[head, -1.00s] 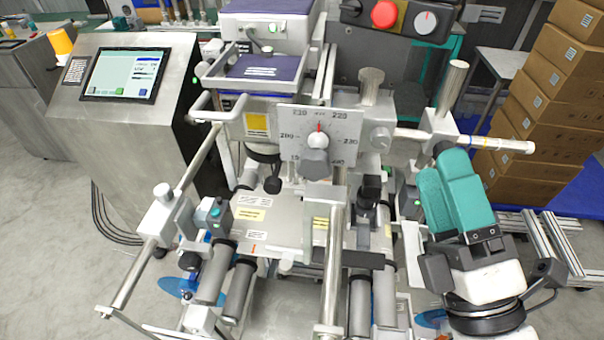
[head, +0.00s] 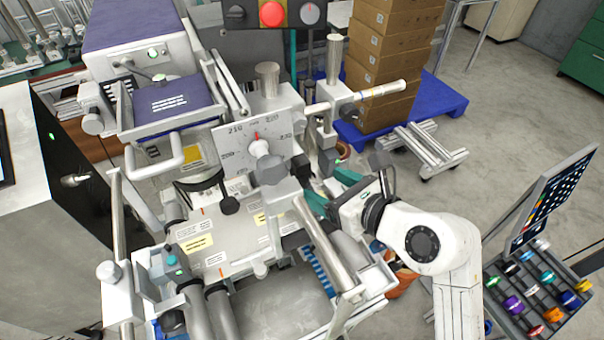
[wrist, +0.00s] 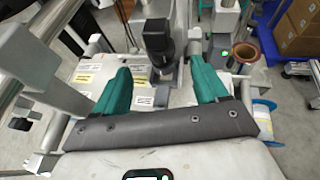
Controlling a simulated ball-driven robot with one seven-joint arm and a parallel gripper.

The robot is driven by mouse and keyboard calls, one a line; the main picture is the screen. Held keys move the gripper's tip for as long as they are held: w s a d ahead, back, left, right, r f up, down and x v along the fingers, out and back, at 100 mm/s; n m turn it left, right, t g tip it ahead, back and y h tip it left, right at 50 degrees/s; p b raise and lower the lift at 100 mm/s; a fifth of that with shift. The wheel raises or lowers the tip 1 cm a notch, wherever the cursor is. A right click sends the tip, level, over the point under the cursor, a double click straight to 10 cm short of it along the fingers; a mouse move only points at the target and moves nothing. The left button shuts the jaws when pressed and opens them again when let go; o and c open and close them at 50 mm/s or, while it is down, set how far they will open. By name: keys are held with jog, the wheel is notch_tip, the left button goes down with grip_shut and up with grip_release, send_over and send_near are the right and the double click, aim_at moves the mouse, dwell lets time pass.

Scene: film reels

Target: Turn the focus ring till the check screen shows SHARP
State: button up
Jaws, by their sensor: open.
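My gripper (wrist: 160,65) is open in the wrist view, with its two teal fingers apart and nothing held between them. In the head view my gripper (head: 318,200) is partly hidden behind the machine's metal parts, right of the labelled plate. The machine carries a white dial plate (head: 232,150) with a grey knob and a red pointer. No screen reading SHARP is legible; only a sliver of a dark screen (head: 5,150) shows at the left edge.
Metal posts (head: 325,240) and rods stand close around my gripper. A pegged rack (head: 540,290) with coloured pieces and a patterned panel stands at the right. Stacked boxes (head: 390,60) sit on a blue pallet (head: 440,95).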

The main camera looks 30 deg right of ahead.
aim_at(304, 176)
jog(key=x, duration=0.6)
jog(key=shift+w+a+f, duration=0.1)
jog(key=shift+w, duration=0.25)
jog(key=shift+c, duration=0.3)
jog(key=c, duration=1)
jog(key=m+h+p, duration=0.1)
jog(key=p, duration=0.2)
jog(key=shift+a+r+p, duration=0.1)
jog(key=shift+r+p, duration=0.25)
jog(key=shift+p, duration=0.05)
jog(key=m+h+p, duration=0.1)
jog(key=p, duration=0.3)
jog(key=shift+f+h, duration=0.1)
jog(key=shift+h, duration=0.3)
jog(key=shift+m+p, duration=0.4)
jog(key=shift+p, duration=0.25)
jog(key=shift+a+f+h+p, duration=0.1)
jog(key=shift+f+h+p, duration=0.15)
jog(key=shift+h+p, duration=0.25)
jog(key=o, duration=1.1)
jog(key=shift+t, duration=0.3)
jog(key=shift+c, duration=0.2)
